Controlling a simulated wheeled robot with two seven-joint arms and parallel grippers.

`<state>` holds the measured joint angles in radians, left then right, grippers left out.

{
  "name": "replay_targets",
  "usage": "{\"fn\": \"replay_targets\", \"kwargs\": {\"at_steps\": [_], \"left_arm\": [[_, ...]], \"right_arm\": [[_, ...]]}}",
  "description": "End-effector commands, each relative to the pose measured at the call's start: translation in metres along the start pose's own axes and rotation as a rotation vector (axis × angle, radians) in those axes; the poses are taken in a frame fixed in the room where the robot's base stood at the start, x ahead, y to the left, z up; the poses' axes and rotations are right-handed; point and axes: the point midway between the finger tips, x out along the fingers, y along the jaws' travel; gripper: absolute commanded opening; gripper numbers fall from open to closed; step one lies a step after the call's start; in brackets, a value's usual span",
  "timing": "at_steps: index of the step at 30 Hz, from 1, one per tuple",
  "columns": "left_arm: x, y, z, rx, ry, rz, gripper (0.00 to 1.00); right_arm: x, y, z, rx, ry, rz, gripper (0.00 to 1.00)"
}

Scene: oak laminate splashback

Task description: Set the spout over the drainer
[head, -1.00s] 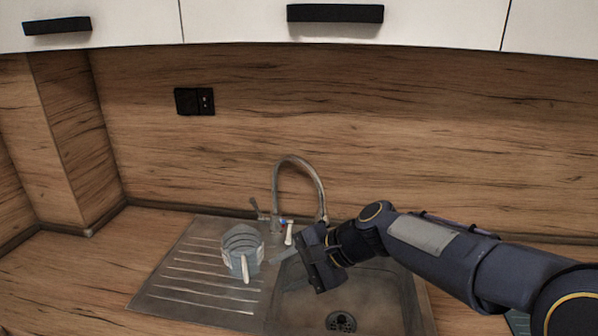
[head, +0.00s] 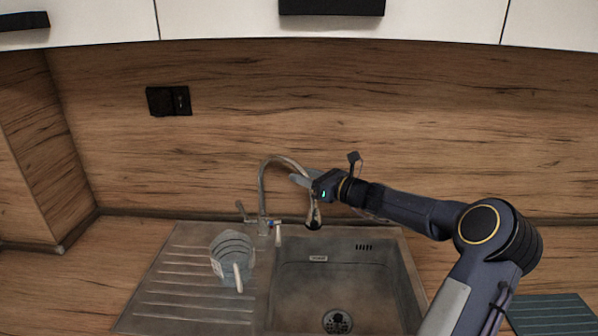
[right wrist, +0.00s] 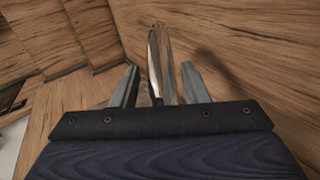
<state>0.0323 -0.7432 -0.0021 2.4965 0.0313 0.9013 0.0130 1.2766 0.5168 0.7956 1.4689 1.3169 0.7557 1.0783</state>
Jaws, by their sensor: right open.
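The metal gooseneck spout (head: 263,185) rises from the tap base behind the sink and arches right, its outlet hanging over the basin (head: 340,270). The drainer (head: 190,285) is the ribbed steel surface left of the basin. My right gripper (head: 300,180) is at the down-turned right side of the spout's arch. In the right wrist view its open fingers (right wrist: 158,80) stand either side of the shiny spout (right wrist: 157,60), with a gap visible. The gripper partly hides the spout in the head view. My left gripper is not in view.
A clear, ribbed cup or jug (head: 232,250) with a pale handle stands on the drainer near the basin. Tap levers (head: 243,212) sit at the spout's base. A dark ribbed mat (head: 552,315) lies on the counter at right. The wooden splashback (head: 400,130) is close behind.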

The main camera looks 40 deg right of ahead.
Motion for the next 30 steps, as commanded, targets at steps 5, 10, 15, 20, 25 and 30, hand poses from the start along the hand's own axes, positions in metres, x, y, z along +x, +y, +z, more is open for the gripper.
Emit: {"fn": "replay_targets", "kwargs": {"at_steps": [5,10,15,20,25,30], "left_arm": [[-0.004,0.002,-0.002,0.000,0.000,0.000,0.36],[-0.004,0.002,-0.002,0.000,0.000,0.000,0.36],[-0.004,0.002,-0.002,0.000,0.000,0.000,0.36],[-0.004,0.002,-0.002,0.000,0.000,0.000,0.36],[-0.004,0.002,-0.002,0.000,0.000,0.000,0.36],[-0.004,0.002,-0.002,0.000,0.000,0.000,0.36]], "right_arm": [[0.016,0.001,0.001,0.000,0.000,0.000,0.41],[0.018,0.000,0.000,-0.001,0.001,-0.001,0.41],[0.018,0.000,0.000,-0.002,0.001,0.000,0.34],[0.018,0.000,0.000,-0.002,0.001,0.000,0.13],[0.017,0.000,0.000,-0.002,0.001,-0.001,0.00],[0.018,0.000,0.000,-0.002,0.001,-0.001,0.00]]}}
